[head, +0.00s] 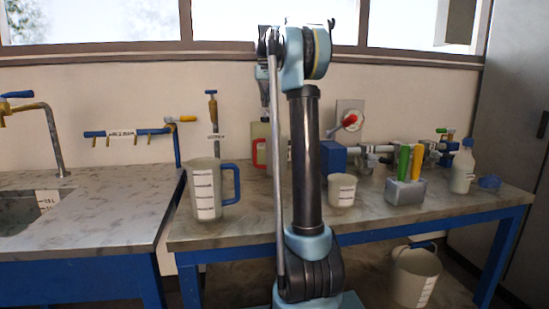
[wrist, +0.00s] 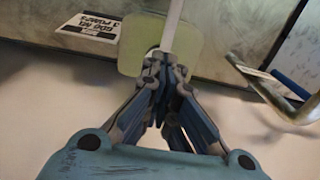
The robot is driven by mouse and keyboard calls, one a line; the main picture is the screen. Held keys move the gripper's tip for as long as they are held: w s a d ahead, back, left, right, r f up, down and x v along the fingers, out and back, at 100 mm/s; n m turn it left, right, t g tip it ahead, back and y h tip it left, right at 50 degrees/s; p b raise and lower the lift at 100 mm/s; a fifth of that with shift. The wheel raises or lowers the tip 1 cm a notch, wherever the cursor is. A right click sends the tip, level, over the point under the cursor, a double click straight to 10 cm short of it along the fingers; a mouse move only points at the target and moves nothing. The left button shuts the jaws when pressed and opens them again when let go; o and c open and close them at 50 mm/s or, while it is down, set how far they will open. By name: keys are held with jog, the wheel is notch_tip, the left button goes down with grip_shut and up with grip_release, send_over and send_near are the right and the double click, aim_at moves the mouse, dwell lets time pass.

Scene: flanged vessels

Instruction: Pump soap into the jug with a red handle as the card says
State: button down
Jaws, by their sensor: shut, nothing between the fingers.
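A pale greenish soap bottle (head: 258,130) stands on the bench behind my arm. In the wrist view its pale green body (wrist: 132,52) lies under my fingertips, with a white spout (wrist: 172,25) running up the picture. My gripper (head: 265,118) is above the bottle, shut and empty; its fingers also show in the wrist view (wrist: 163,65). I cannot tell if they touch the pump top. A red handle (head: 259,153) shows beside my arm; its jug's body is mostly hidden. A card (wrist: 91,28) beside the bottle seems to read "3 pumps", upside down.
A jug with a blue handle (head: 205,190) stands left of my arm. A bent metal pipe (wrist: 285,115) shows at the wrist view's right. A white beaker (head: 341,190), a grey block with colored handles (head: 404,190) and a white bottle (head: 462,170) stand to the right.

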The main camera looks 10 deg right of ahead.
jog(key=shift+r, duration=1.55)
jog(key=shift+f, duration=0.2)
jog(key=shift+f, duration=0.35)
jog(key=shift+f, duration=0.35)
